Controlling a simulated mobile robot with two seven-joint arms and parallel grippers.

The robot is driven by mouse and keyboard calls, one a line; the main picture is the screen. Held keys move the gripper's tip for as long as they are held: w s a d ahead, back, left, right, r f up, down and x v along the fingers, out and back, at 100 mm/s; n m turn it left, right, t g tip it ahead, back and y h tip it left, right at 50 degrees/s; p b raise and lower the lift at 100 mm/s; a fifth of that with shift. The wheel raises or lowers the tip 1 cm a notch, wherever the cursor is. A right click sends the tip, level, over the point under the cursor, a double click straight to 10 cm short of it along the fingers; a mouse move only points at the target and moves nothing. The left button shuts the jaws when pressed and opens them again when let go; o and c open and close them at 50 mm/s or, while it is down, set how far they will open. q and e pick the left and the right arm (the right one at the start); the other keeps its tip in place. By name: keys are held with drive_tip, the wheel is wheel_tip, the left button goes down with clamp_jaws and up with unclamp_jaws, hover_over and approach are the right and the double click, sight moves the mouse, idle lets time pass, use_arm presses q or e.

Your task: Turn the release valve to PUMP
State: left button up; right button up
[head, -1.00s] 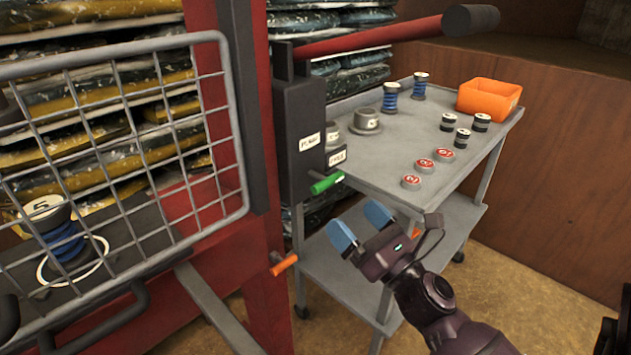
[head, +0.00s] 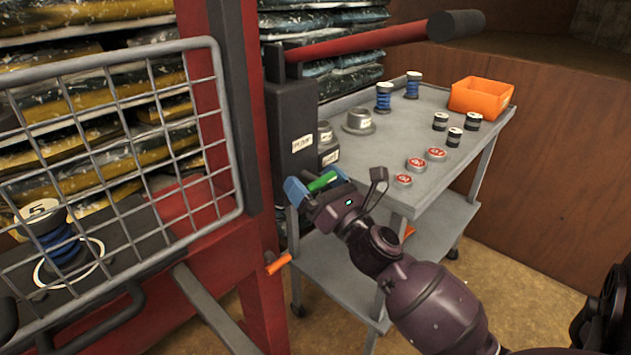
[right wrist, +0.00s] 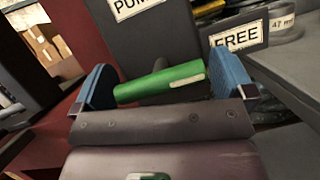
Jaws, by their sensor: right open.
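The release valve's green handle (head: 322,181) sticks out from the dark pump block (head: 293,125) on the red press frame. In the right wrist view the green handle (right wrist: 160,83) lies roughly level between my two blue fingertips, with a gap at each end. A PUMP label (right wrist: 135,8) is above it to the left and a FREE label (right wrist: 240,36) to the right. The handle's white mark is at its right end, toward FREE. My right gripper (head: 312,187) is open around the handle. My left gripper is not in view.
A mesh guard (head: 120,150) stands at the left, with a blue spring part (head: 60,243) behind it. The red pump lever (head: 370,42) reaches over the block. A grey cart (head: 400,195) with red discs and an orange bin (head: 482,97) stands at the right. An orange handle (head: 277,263) sits lower on the frame.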

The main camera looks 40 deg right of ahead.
drive_tip(key=c, duration=0.6)
drive_tip(key=shift+o, duration=0.2)
